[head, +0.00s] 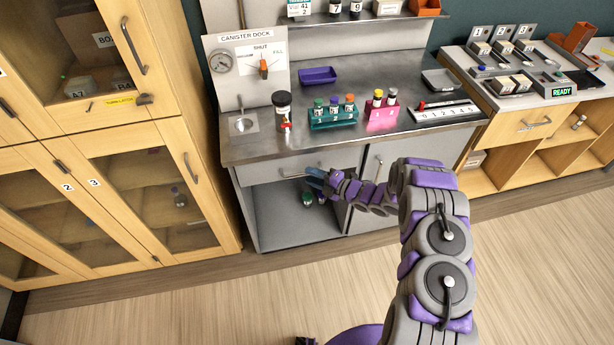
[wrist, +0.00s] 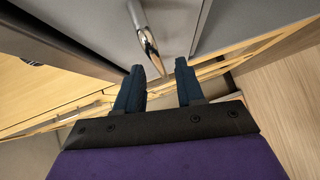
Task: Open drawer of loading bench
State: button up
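The grey metal bench (head: 247,152) stands in the middle of the head view, with a drawer front (head: 258,174) under its top. The drawer looks shut. Its bar handle (head: 296,175) is partly hidden by my gripper (head: 318,182) in the head view. In the wrist view the shiny handle (wrist: 143,28) lies just beyond my gripper (wrist: 161,68). The two dark fingers are apart with nothing between them. The handle is ahead and slightly left of the gap, and I see no contact.
Below the drawer is an open shelf bay (head: 275,218) with small bottles (head: 308,198). A grey cupboard door (head: 368,165) is to its right. A glass-fronted wooden cabinet (head: 130,170) stands left. A wooden bench (head: 540,130) stands right. The floor in front is clear.

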jog(key=shift+x, duration=1.5)
jog(key=shift+s+d, duration=0.15)
jog(key=shift+d, duration=0.1)
jog(key=c, duration=0.5)
grip_shut()
jog(key=shift+s+a, duration=0.1)
